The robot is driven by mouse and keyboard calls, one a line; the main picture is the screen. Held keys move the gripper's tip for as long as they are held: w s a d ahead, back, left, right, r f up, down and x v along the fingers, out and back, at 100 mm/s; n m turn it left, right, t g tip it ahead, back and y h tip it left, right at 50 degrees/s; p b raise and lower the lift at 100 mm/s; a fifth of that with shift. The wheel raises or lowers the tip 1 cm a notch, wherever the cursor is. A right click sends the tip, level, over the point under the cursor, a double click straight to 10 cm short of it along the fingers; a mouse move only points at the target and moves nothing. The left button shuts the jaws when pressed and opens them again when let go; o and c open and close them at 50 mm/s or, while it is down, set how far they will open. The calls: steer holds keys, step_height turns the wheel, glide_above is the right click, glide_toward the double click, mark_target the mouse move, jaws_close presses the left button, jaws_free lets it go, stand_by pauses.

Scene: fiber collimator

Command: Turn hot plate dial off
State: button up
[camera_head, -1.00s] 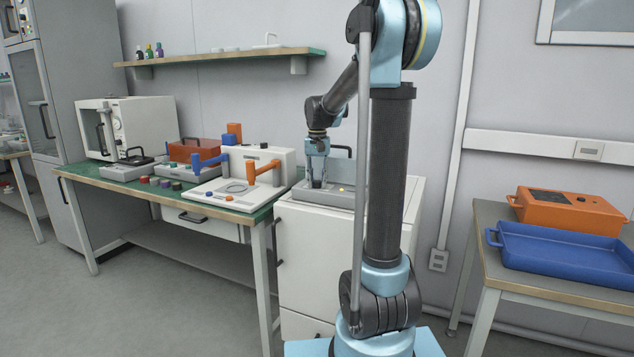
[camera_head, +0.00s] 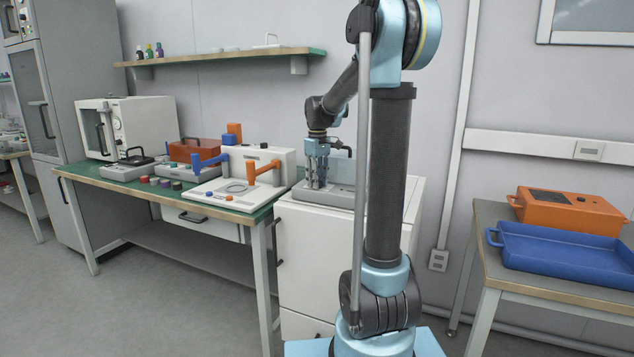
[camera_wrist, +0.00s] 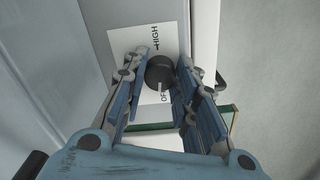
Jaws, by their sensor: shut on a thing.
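The black dial (camera_wrist: 160,71) sits on a white label plate (camera_wrist: 127,42) marked HIGH at one end and OFF at the other, the OFF partly covered. A light mark on the dial's lower edge faces the OFF lettering. My gripper (camera_wrist: 162,73) is shut on the dial, with a finger on each side. In the head view, my gripper (camera_head: 317,186) points down at the grey hot plate unit (camera_head: 341,195) on the white cabinet. The dial is hidden there.
The green-topped bench (camera_head: 262,215) stands left of the cabinet (camera_head: 312,245), with a white device carrying blue and orange handles close by. A side table at right holds a blue tray (camera_head: 560,262) and an orange box (camera_head: 570,212).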

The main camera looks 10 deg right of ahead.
steer(key=shift+w+n, duration=0.1)
steer(key=shift+n, duration=0.7)
steer(key=o, duration=1.1)
step_height(320, 180, up, 12)
